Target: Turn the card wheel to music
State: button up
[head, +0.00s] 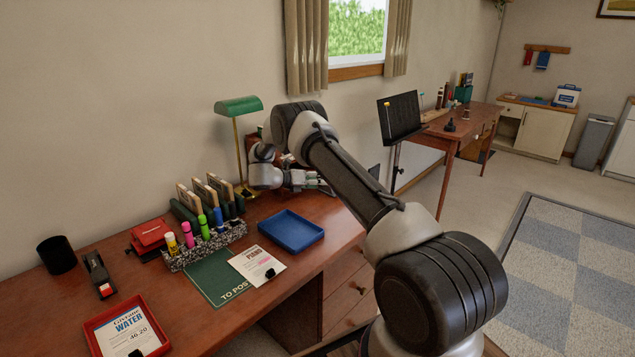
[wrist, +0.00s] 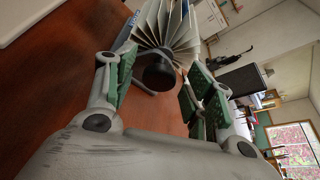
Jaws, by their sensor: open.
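The card wheel (wrist: 168,22) shows at the top of the wrist view as a fan of pale cards with dark edges. A round black knob (wrist: 159,75) is on its near side, and a grey curved frame is beside it. My gripper (wrist: 163,66) is open, its two green-padded fingers on either side of the knob in the picture. I see no contact between fingers and knob. In the head view my gripper (head: 312,181) is low over the far end of the desk, and my arm hides most of the card wheel. I cannot read any card's label.
The wooden desk (head: 190,325) also holds a green lamp (head: 238,107), a blue tray (head: 291,231), a pen holder (head: 205,249), a red tray (head: 90,352) and a red hole punch (head: 150,234). A black music stand (head: 399,117) stands beyond the desk. Open floor lies right.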

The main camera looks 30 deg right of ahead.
jog(key=v, duration=1.1)
jog(key=shift+a, duration=0.2)
jog(key=shift+a+r, duration=0.1)
